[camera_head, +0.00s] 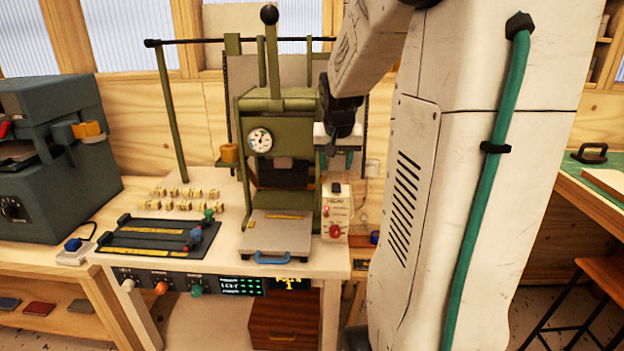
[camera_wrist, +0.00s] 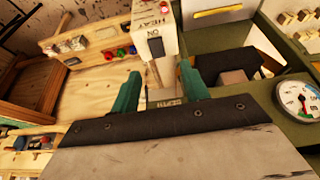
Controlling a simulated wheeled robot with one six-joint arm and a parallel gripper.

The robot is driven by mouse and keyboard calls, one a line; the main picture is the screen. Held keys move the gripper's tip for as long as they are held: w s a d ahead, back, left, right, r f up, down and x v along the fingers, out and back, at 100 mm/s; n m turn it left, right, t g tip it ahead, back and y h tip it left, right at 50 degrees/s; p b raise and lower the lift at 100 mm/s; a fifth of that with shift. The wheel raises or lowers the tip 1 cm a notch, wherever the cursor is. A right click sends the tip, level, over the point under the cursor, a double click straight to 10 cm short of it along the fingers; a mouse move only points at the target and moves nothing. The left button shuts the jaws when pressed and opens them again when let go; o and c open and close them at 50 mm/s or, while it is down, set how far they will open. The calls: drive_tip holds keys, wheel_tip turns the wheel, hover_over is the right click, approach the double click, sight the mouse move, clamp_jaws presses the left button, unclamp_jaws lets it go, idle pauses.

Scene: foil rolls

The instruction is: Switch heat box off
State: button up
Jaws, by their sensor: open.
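The heat box (camera_head: 335,212) is a small cream box at the right side of the green press. Its front carries a red lamp (camera_head: 326,211) and a red knob (camera_head: 335,230). In the wrist view the heat box (camera_wrist: 155,28) shows the words HEAT and ON on its top face, with a dark narrow part below ON; I cannot tell the switch position. My gripper (camera_head: 337,160) is above the heat box, pointing down. In the wrist view my gripper (camera_wrist: 160,82) is open and empty, its teal fingers apart with the near end of the box between and beyond them.
The green press (camera_head: 290,135) with a dial gauge (camera_head: 260,140) stands close to the left of my gripper. A plate with a blue handle (camera_head: 281,257) sits before it. A black rack (camera_head: 157,236) and small blocks (camera_head: 185,198) lie left on the bench.

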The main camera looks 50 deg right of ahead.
sight(336, 185)
drive_tip(key=x, duration=0.8)
drive_tip(key=shift+d, duration=0.3)
drive_tip(key=shift+r, duration=0.1)
